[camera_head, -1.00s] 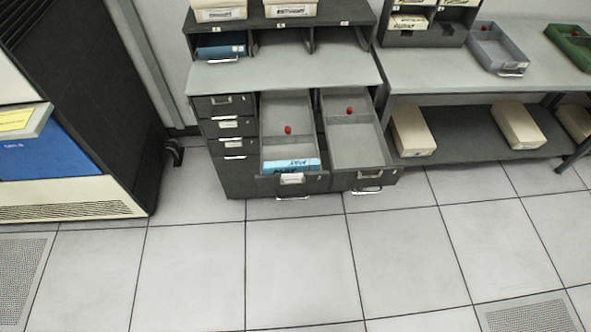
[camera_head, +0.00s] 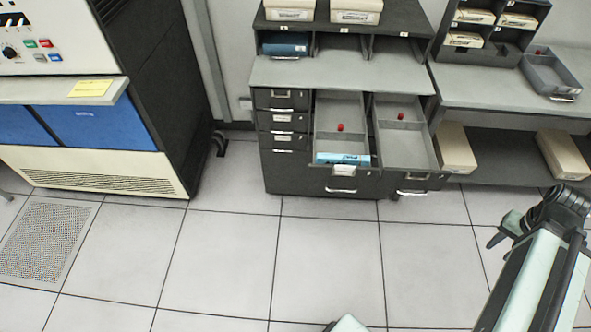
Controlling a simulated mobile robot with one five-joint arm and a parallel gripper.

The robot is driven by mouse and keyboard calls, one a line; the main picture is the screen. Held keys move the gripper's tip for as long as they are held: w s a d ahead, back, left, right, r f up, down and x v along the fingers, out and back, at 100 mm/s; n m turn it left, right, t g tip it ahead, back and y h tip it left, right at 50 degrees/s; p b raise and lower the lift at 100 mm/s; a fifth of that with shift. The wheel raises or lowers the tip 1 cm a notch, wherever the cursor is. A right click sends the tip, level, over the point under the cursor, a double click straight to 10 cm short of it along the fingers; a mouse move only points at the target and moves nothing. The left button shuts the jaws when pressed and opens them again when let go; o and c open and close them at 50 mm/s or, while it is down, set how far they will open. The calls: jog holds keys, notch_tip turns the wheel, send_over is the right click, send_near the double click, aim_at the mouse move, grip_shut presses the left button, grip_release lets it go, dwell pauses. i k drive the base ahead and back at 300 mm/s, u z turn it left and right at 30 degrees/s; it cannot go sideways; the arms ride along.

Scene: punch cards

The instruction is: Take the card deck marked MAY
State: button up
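A light blue card deck (camera_head: 342,158) lies at the front of the left open drawer (camera_head: 324,110) of the dark cabinet. A label on its top is too small to read surely now; in the earlier view it looks like MAY. My gripper (camera_head: 503,231) shows at the right, in front of the cabinet and to its right, well apart from the deck. Whether its fingers are open or shut is not clear.
A second open drawer (camera_head: 404,148) stands beside the first; each holds a red knob. A dark pigeonhole rack (camera_head: 476,55) with cream decks and a grey tray (camera_head: 551,76) sit on the right bench. The tiled floor in front is clear.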

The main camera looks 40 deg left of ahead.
aim_at(320, 158)
jog(key=u, duration=3)
jog(key=i, duration=1.05)
